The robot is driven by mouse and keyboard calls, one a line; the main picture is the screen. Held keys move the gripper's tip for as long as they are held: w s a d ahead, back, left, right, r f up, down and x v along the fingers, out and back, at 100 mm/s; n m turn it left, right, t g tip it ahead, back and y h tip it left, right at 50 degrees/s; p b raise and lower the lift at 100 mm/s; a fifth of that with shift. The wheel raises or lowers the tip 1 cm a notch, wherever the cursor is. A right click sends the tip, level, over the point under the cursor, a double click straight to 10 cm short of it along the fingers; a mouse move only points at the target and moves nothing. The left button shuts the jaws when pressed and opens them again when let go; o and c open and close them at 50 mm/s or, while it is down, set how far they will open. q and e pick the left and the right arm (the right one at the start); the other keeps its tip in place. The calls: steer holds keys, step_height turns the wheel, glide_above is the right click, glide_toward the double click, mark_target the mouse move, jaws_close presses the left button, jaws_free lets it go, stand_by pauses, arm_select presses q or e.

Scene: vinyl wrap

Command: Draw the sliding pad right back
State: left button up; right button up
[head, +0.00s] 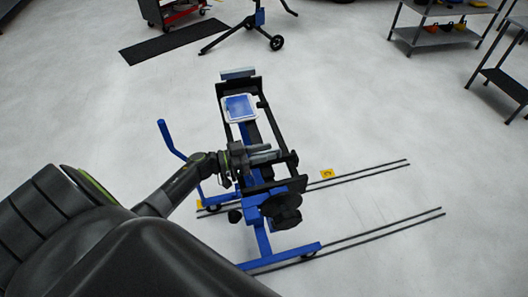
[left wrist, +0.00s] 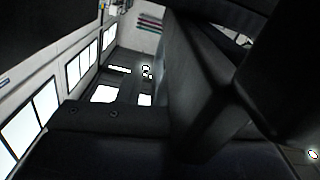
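A blue wheeled stand (head: 262,236) carries a long black frame (head: 272,127) in the head view. A blue panel with a white border (head: 238,107), which may be the sliding pad, lies in the far half of the frame. A grey block (head: 237,73) sits at the frame's far end. My left gripper (head: 270,154) reaches in from the left over the near half of the frame, nearer than the panel. Its two grey fingers lie close together; whether they hold anything is unclear. The left wrist view is mostly filled by dark, close surfaces I cannot identify. My right gripper is not in view.
A blue handle (head: 171,139) sticks up left of the frame. Two pairs of dark floor rails (head: 375,231) run right from the stand, with a yellow marker (head: 327,173) nearby. Shelves (head: 436,34) stand at the upper right. The floor between is clear.

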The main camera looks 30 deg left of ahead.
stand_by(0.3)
arm_select(q)
steer(key=shift+s+a, duration=0.15)
steer(key=b+v, duration=0.5)
steer(key=v, duration=1.2)
